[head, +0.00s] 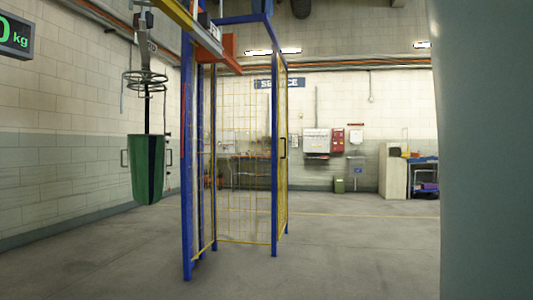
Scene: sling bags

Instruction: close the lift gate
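The lift enclosure has blue posts (274,150) and yellow wire mesh (243,150). A narrow mesh panel with a dark handle, which looks like the gate (283,160), stands at its right side, seen nearly edge-on and slanting away from the right front post. The front between the left post (187,160) and the right front post has no solid panel that I can make out; the mesh there seems to be at the back. I cannot tell from this view whether the gate touches a latch. Neither of my grippers is in view.
A green sling bag (148,170) hangs at the left from a hoist. A display reading kg (14,38) is at top left. A white cabinet (393,172) and a cart (424,175) stand at the back right. The floor is clear. A grey surface close by hides the far right.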

